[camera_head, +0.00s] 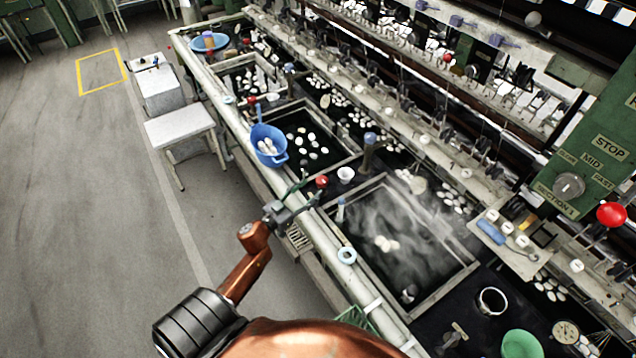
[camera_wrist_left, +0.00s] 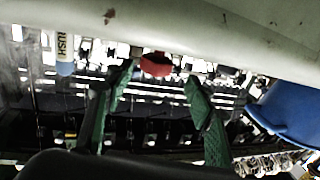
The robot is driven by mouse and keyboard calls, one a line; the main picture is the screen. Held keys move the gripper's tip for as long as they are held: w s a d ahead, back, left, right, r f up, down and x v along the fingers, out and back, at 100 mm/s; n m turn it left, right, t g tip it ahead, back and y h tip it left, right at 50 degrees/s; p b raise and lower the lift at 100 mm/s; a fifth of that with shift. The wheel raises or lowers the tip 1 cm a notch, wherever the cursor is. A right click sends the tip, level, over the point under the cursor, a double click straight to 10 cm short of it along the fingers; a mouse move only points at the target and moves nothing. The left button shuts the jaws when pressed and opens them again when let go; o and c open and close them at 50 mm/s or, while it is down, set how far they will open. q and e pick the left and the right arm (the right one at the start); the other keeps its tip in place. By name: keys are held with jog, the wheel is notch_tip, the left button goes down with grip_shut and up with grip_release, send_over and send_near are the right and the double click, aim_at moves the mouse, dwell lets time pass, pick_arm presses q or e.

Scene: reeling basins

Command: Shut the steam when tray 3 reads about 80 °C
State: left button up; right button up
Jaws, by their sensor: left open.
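A red valve knob (camera_head: 321,182) stands on the basin rim beside a steaming basin (camera_head: 446,284). Steam hangs over its dark water, where a few pale cocoons (camera_head: 386,243) float. My left gripper (camera_head: 307,193) is open just left of the knob. In the left wrist view the red knob (camera_wrist_left: 156,66) shows between the two green fingertips of my left gripper (camera_wrist_left: 157,82), beyond them; I cannot tell whether they touch it. A round dial (camera_head: 565,331) sits at the lower right, too small to read. I see no readable temperature. My right gripper is not in view.
A green control panel (camera_head: 590,150) stands at right. The floor at left (camera_head: 90,200) is clear.

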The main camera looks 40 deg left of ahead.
aim_at(317, 184)
pick_arm(q)
jog(key=w, duration=0.3)
jog(key=shift+w+d+f, duration=0.1)
jog(key=shift+w+d, duration=0.2)
jog(key=shift+d, duration=0.1)
jog(key=shift+w, duration=0.65)
jog(key=shift+c, duration=1.2)
jog(key=c, duration=0.9)
jog(key=shift+a, duration=0.1)
jog(key=shift+c, duration=0.2)
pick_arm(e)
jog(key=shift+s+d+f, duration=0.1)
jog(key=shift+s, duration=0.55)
